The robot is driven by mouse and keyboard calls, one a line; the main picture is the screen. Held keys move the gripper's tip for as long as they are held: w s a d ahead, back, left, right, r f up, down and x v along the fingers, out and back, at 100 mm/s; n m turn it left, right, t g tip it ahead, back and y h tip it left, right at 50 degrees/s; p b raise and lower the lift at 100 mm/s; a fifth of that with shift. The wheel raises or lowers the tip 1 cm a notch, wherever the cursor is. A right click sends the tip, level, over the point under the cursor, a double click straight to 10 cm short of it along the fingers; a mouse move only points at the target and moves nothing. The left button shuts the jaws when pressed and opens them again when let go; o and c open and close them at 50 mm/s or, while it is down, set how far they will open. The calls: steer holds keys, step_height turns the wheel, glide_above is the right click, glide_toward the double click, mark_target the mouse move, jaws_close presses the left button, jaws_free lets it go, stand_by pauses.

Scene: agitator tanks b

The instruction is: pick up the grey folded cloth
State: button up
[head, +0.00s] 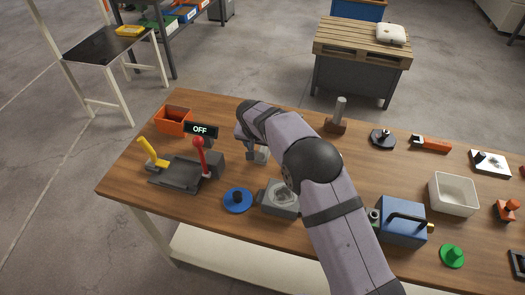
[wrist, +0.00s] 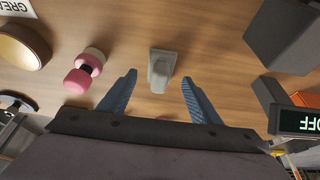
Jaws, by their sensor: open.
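In the wrist view a small light grey object (wrist: 162,68) with a flat base and a raised, narrower part sits on the wooden table. It may be the grey folded cloth, but I cannot tell that it is cloth. My gripper (wrist: 159,77) is open and empty, its two blue fingers spread on either side of that object's near end. Whether they touch it is unclear. In the head view my gripper (head: 257,154) is low over the table, right of the OFF sign, and my arm hides much of the area behind it.
A pink dumbbell-shaped thing (wrist: 84,73) lies left of the fingers. A dark block (wrist: 286,38) and the OFF sign (wrist: 308,122) stand right. In the head view a red lever (head: 200,155), blue disc (head: 238,201) and grey box (head: 279,200) are near. Bare wood lies around the grey object.

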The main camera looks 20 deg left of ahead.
mark_target(262, 148)
steer(key=shift+p+x, duration=0.3)
steer(key=shift+x, duration=1)
steer(key=shift+c, duration=0.6)
steer(key=c, duration=1)
steer(key=shift+r, duration=0.15)
step_height(262, 148, up, 9)
steer(key=b, duration=0.3)
steer(key=shift+r, duration=0.4)
